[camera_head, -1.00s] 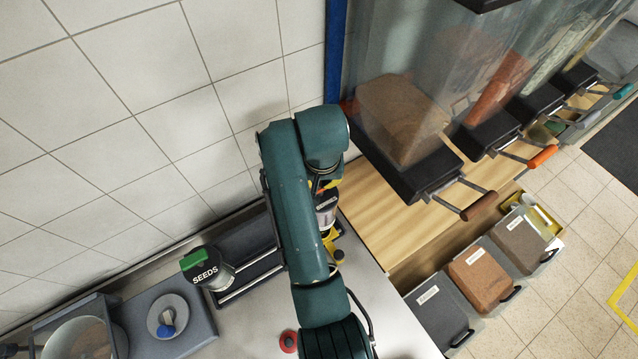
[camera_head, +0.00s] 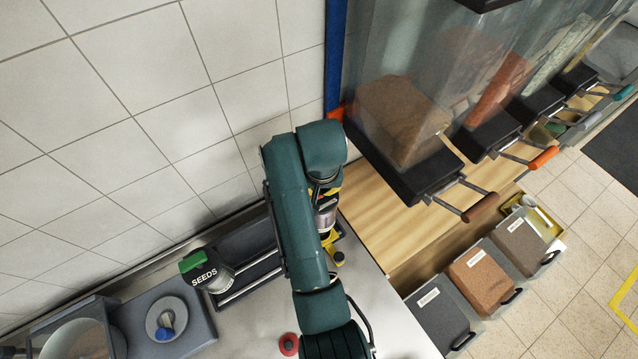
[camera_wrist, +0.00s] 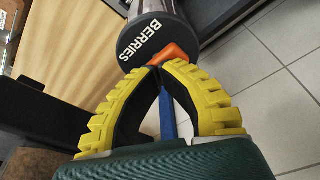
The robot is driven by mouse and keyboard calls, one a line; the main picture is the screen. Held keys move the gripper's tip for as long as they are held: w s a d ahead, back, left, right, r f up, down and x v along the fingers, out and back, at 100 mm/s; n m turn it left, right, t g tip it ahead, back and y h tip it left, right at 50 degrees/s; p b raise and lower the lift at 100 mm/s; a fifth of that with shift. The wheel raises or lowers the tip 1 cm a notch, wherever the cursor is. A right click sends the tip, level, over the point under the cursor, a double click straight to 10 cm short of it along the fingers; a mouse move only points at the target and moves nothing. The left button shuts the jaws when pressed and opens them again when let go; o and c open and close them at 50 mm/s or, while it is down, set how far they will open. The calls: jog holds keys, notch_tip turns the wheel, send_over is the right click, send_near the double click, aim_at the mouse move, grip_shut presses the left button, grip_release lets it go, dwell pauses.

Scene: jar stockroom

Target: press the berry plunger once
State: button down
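In the wrist view my gripper (camera_wrist: 160,68) has yellow ridged fingers with their tips brought together and no object visible between the tips. The tips overlap the lower edge of an orange part (camera_wrist: 172,53) beside a dark round cap marked BERRIES (camera_wrist: 147,40), on a clear jar. I take the orange part for the plunger; I cannot tell whether the tips touch it. In the head view my arm hides much of the gripper and the jar. A labelled clear jar (camera_head: 326,212) and yellow parts (camera_head: 331,243) show just right of my arm.
A red knob (camera_head: 289,343) stands on the counter. Clear dispensers with handles (camera_head: 480,207) are at right, above several bins (camera_head: 440,315). The tiled wall (camera_head: 120,100) is behind.

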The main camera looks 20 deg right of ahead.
jog(key=shift+p+v, duration=0.75)
jog(key=shift+v, duration=0.2)
jog(key=shift+w+r, duration=0.2)
jog(key=shift+r, duration=1.75)
jog(key=v, duration=0.4)
jog(key=shift+w+d+r, duration=0.1)
jog(key=shift+w+d, duration=0.1)
jog(key=shift+w, duration=0.15)
